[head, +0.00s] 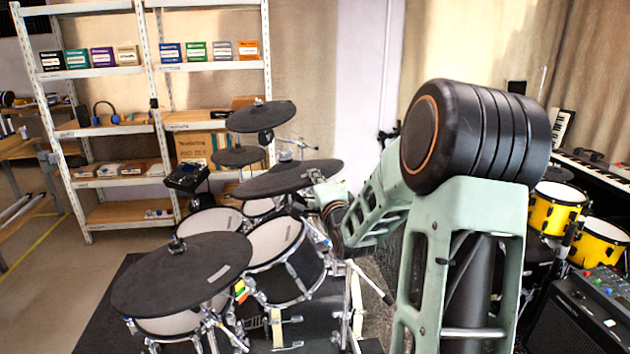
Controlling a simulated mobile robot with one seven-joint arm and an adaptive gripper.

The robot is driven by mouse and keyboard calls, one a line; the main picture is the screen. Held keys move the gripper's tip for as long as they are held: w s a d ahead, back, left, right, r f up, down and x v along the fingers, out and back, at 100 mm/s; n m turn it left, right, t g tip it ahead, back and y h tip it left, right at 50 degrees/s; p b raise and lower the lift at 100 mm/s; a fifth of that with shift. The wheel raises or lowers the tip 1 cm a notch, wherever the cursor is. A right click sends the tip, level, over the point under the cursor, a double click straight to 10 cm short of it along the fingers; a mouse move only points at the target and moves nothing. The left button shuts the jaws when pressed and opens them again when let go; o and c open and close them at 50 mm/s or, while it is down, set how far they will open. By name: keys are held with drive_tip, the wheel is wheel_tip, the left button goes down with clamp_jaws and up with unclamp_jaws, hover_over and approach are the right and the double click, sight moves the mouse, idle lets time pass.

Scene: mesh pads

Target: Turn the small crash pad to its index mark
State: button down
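Several black cymbal pads stand over a drum kit. A small pad (238,156) sits low at the back, and another small pad (260,117) stands highest. A middle pad (285,180) and a large front pad (180,275) are wider. No label tells me which is the small crash pad, and I make out no index mark. My pale green arm reaches in from the right. My gripper (322,190) is small and partly hidden at its end, close to the right edge of the middle pad. I cannot tell whether it touches the pad or how its fingers stand.
Mesh drums (275,243) and chrome stands crowd below the pads. A drum module (187,176) is on the left of the kit. White shelves (145,128) with boxes stand behind. Yellow drums (556,212), a keyboard and an amplifier (580,315) are at right. Floor at left is clear.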

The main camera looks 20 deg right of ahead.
drive_tip(key=shift+d+r, duration=0.1)
idle(0.3)
drive_tip(key=shift+w+d+r+y+p, duration=0.1)
drive_tip(key=shift+d+r+y+p, duration=0.1)
drive_tip(key=shift+d+y+p, duration=0.35)
drive_tip(key=shift+w+d+f+n+y+p, duration=0.15)
drive_tip(key=shift+d+n+y+p, duration=0.2)
drive_tip(key=shift+n+y+p, duration=0.25)
drive_tip(key=shift+f, duration=0.1)
